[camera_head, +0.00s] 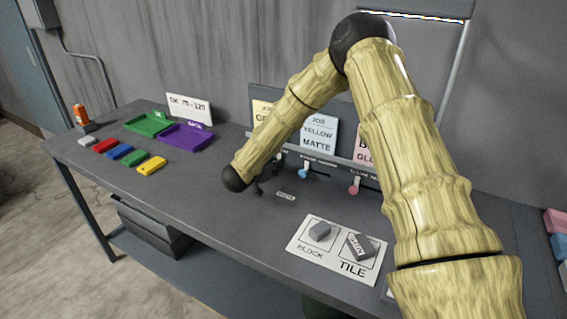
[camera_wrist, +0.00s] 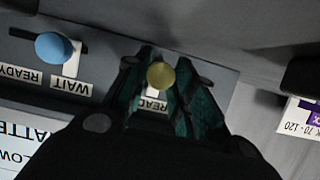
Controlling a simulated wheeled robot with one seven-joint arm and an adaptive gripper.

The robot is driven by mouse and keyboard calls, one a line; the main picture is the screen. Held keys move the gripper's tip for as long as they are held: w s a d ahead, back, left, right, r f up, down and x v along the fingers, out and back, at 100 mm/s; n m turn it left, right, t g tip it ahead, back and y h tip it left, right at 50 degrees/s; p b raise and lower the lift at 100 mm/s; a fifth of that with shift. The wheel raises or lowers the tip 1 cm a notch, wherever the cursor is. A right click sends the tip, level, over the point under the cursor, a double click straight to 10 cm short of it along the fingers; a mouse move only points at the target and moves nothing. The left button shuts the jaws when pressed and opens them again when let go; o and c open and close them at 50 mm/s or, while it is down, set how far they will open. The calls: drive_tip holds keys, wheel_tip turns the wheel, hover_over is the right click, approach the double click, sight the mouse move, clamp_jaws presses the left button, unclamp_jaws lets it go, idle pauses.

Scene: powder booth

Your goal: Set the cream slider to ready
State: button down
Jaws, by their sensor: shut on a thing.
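In the wrist view the cream slider's round knob (camera_wrist: 161,75), yellowish in this light, stands between the fingers of my gripper (camera_wrist: 162,82). My gripper is shut on the knob. A partly covered label starting "REA" (camera_wrist: 153,104) shows just beside the knob, between the fingers. The rest of this slider's track and its other label are hidden by the fingers. In the head view my gripper (camera_head: 262,186) is a dark shape at the panel's left end, mostly behind my arm, and the cream knob is hidden there.
The blue slider knob (camera_head: 303,174) and pink slider knob (camera_head: 353,189) stand to the right on the same panel. Job cards (camera_head: 319,134) stand behind. A BLOCK and TILE mat (camera_head: 301,238) lies in front. Green (camera_head: 147,122) and purple (camera_head: 187,134) trays are left.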

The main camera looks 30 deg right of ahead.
drive_tip(key=c, duration=1.2)
unclamp_jaws()
drive_tip(key=shift+s+d, duration=0.1)
drive_tip(key=shift+s, duration=0.1)
drive_tip(key=shift+o, duration=0.2)
drive_tip(key=shift+w, duration=0.1)
drive_tip(key=shift+r, duration=0.1)
drive_tip(key=v, duration=1.2)
